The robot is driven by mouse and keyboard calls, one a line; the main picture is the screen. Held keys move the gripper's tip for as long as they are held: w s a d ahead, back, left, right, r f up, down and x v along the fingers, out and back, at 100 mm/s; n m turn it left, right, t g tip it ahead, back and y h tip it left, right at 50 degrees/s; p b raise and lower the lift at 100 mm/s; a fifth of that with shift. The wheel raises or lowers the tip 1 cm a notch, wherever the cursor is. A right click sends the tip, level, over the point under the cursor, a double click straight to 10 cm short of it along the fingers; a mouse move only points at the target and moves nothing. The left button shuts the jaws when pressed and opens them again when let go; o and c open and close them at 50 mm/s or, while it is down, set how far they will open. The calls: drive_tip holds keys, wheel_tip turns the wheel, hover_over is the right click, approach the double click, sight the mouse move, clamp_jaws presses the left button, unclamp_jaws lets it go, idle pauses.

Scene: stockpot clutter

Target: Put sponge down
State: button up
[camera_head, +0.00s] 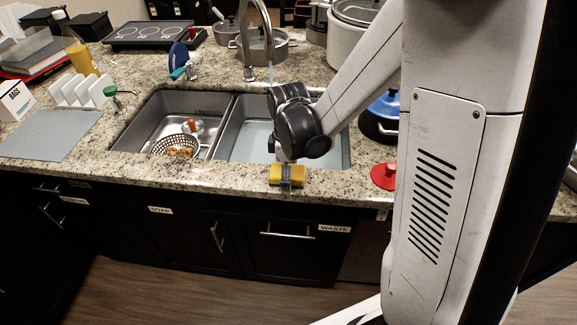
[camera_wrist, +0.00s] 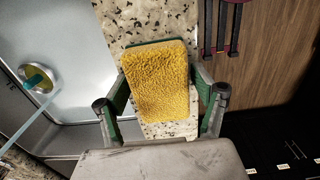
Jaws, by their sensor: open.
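The yellow sponge (camera_head: 275,174) with a green backing is at the front strip of the granite counter, before the right sink basin. In the wrist view the sponge (camera_wrist: 160,80) shows its yellow face and a thin green edge. My gripper (camera_head: 287,183) is over the sponge. In the wrist view my gripper (camera_wrist: 161,94) has its fingers spread, one on each side of the sponge, with a small gap at the right. Whether the sponge rests fully on the counter is hard to tell.
The right basin (camera_head: 253,140) holds water under the faucet (camera_head: 247,72). The left basin (camera_head: 150,118) holds a strainer (camera_head: 176,146). A red lid (camera_head: 383,176) and a blue pot (camera_head: 386,104) stand right. A grey mat (camera_head: 48,136) lies left. The counter's front edge is close.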

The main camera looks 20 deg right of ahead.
drive_tip(key=shift+r+p, duration=0.7)
drive_tip(key=shift+p, duration=0.15)
wheel_tip(320, 180, up, 13)
drive_tip(key=s+r+m+t, duration=0.3)
drive_tip(key=s+m, duration=0.3)
drive_tip(key=s, duration=0.1)
drive_tip(key=s+r+m+t, duration=0.3)
drive_tip(key=s+m+t, duration=0.1)
drive_tip(key=s+m, duration=0.2)
drive_tip(key=shift+s+r+m, duration=0.3)
drive_tip(key=shift+s+r, duration=0.05)
drive_tip(key=shift+r, duration=0.05)
wheel_tip(320, 180, down, 4)
drive_tip(key=b, duration=0.4)
drive_tip(key=shift+o, duration=0.5)
